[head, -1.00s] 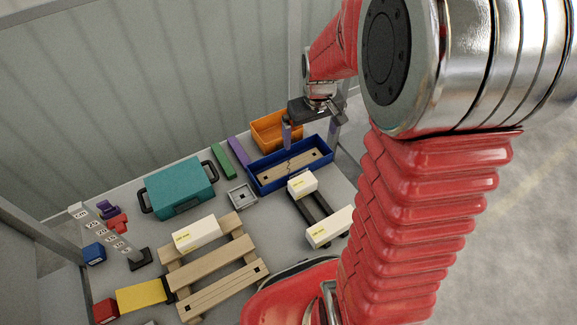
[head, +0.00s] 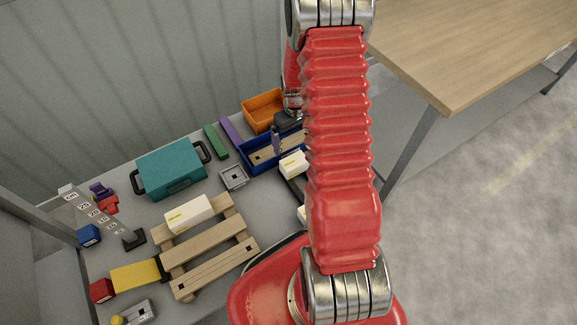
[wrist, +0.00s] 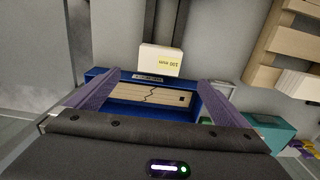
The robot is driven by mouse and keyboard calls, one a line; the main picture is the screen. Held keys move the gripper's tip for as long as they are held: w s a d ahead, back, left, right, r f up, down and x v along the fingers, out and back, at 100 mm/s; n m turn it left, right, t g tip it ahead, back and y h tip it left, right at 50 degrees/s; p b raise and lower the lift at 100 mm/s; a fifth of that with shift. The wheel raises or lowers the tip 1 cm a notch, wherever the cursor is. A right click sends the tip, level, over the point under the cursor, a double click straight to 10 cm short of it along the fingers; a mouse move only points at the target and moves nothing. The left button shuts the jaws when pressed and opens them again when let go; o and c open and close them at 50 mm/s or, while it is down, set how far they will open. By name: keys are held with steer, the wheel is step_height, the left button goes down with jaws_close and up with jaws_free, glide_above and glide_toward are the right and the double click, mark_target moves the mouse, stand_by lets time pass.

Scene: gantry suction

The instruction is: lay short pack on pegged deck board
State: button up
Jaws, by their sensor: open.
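The short white pack (head: 293,165) stands on dark rails beside the blue tray. In the wrist view it (wrist: 160,60) shows a yellow label that seems to read 100 mm. A second white pack (head: 302,214) is mostly hidden behind my arm. A wooden pallet (head: 208,249) stands front left, with a white pack (head: 188,215) on its back board. Its front board (head: 213,271) has a dark square mark near each end. My gripper (wrist: 155,82) is open and empty, its purple fingers spread above the blue tray, apart from the short pack.
The blue tray (head: 247,164) holds a cracked board (wrist: 150,95). An orange bin (head: 262,108) stands behind it. A teal case (head: 170,170), a small grey square tray (head: 234,178) and a numbered post (head: 98,212) stand left. A wooden table (head: 480,45) is at right.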

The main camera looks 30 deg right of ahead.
mark_target(294, 160)
steer(key=shift+d+f, duration=0.1)
steer(key=shift+f, duration=4.2)
steer(key=shift+s+f, duration=0.1)
steer(key=shift+f, duration=2.5)
steer(key=c, duration=1.3)
steer(key=shift+r, duration=0.1)
steer(key=shift+r, duration=4.95)
